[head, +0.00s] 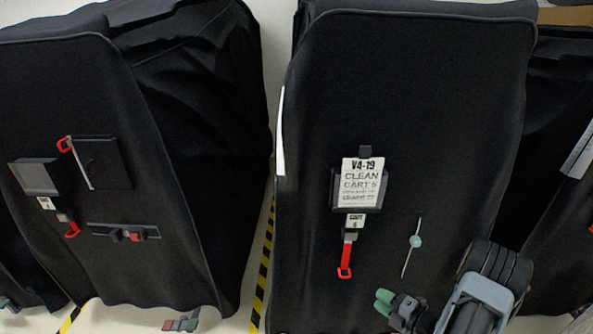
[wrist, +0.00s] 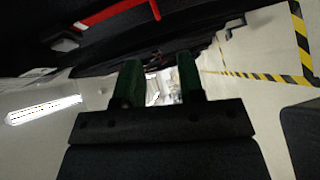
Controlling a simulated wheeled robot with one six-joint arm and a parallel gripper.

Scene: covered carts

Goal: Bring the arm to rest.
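My gripper (head: 383,302) shows at the bottom of the head view, in front of the lower part of the middle covered cart (head: 430,80). Its green fingertips point left. In the wrist view my gripper (wrist: 157,85) has its two green fingers standing apart, with an empty gap between them. Nothing is held. My grey arm link rises at the lower right of the head view and hides part of the cart's cover.
The middle cart carries a "V4-19 clean carts" card (head: 361,184), a red strap (head: 346,258) and a teal-centred thin piece (head: 415,242). Another covered cart (head: 190,90) stands left, one more (head: 562,90) right. Yellow-black floor tape (head: 265,265) marks a narrow gap.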

